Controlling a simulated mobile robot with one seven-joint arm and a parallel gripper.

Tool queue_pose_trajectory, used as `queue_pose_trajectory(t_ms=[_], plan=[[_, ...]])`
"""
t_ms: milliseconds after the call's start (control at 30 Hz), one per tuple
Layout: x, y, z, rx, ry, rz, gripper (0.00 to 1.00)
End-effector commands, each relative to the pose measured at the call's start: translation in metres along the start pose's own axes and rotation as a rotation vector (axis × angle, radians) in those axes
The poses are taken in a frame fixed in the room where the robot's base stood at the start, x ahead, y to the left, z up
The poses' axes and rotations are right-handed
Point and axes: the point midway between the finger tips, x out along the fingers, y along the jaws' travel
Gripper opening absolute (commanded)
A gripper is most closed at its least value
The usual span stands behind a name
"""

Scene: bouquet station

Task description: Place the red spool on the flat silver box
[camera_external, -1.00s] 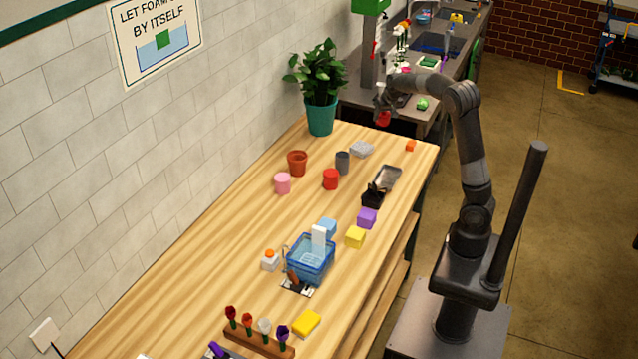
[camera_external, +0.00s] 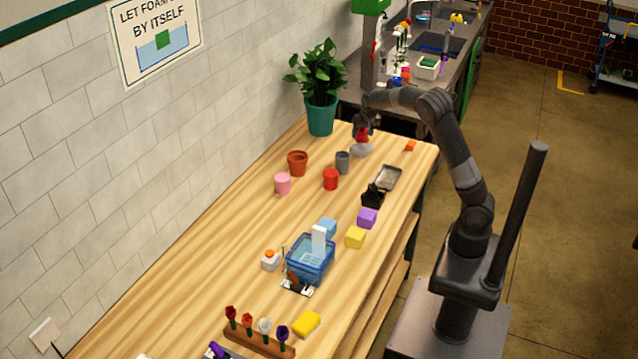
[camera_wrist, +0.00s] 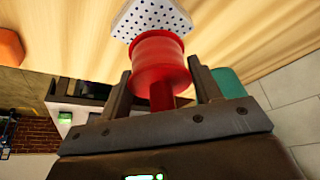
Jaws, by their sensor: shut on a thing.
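My gripper (camera_external: 363,124) is over the far end of the wooden table, pointing down. It is shut on the red spool (camera_wrist: 160,62), which sits between the two fingers in the wrist view and shows as a small red patch below the gripper in the external view (camera_external: 361,136). Just below the spool is a flat pale-grey box (camera_external: 361,151); in the wrist view its dotted top (camera_wrist: 150,18) shows beyond the spool's end. I cannot tell whether spool and box touch. A shiny silver, shallow tray-like item (camera_external: 389,178) lies nearer the camera.
A grey cup (camera_external: 342,162), a red can (camera_external: 331,179) and a terracotta pot (camera_external: 297,162) stand nearby. A plant in a teal pot (camera_external: 321,117) is to the left. A small orange block (camera_external: 410,146) lies to the right.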

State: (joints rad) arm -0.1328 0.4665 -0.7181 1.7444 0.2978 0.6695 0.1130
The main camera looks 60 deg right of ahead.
Motion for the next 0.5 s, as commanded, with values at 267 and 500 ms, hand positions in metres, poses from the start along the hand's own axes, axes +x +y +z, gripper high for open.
queue_pose_trajectory(t_ms=[267,500], plan=[[0.031,0.001,0.013,0.001,-0.001,0.002,0.34],[0.031,0.001,0.013,0.0,0.0,0.001,0.34]])
